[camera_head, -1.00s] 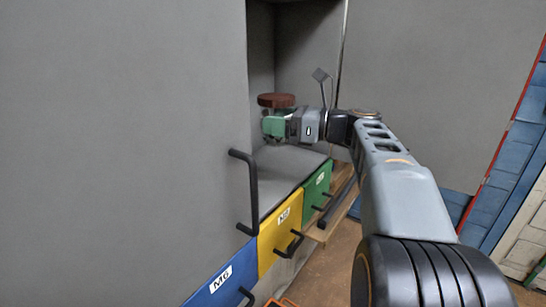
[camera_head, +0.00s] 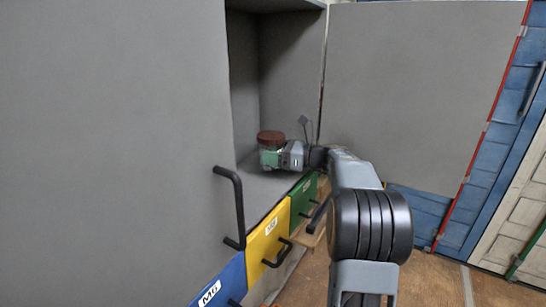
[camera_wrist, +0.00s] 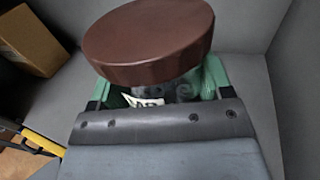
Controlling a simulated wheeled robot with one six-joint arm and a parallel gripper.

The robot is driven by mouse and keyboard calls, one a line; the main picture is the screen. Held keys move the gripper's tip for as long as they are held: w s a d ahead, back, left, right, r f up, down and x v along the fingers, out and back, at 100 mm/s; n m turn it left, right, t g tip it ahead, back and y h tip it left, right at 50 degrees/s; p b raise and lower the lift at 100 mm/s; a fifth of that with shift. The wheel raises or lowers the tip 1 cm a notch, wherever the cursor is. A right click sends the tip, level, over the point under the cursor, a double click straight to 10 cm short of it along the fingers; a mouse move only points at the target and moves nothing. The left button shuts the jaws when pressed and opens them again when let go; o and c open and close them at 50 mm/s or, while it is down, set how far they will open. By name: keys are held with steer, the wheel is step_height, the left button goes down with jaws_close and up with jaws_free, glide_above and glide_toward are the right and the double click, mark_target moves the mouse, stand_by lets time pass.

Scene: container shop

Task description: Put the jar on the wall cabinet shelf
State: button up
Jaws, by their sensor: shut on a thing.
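The jar has a round brown lid (camera_head: 271,137) and a greyish body with a pale label (camera_wrist: 150,102). My gripper (camera_head: 269,157) is shut on the jar's body, its green fingers (camera_wrist: 213,76) on either side. The jar is upright, inside the open grey wall cabinet, over its shelf (camera_head: 262,186). In the head view it appears at or very near the shelf surface; I cannot tell whether it touches. The lid hides much of the body in the wrist view.
A grey door with a black handle (camera_head: 238,208) stands at the left. Another grey panel (camera_head: 420,90) stands at the right. Yellow (camera_head: 268,243), green (camera_head: 303,199) and blue (camera_head: 222,280) drawers lie below. A brown box (camera_wrist: 28,42) shows in the wrist view.

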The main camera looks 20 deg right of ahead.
steer(key=shift+f, duration=0.6)
steer(key=shift+s+f, duration=0.1)
steer(key=shift+f, duration=0.1)
steer(key=o, duration=1.1)
steer(key=shift+r, duration=0.15)
steer(key=b+v, duration=0.1)
steer(key=v, duration=1.1)
steer(key=shift+s+a, duration=0.1)
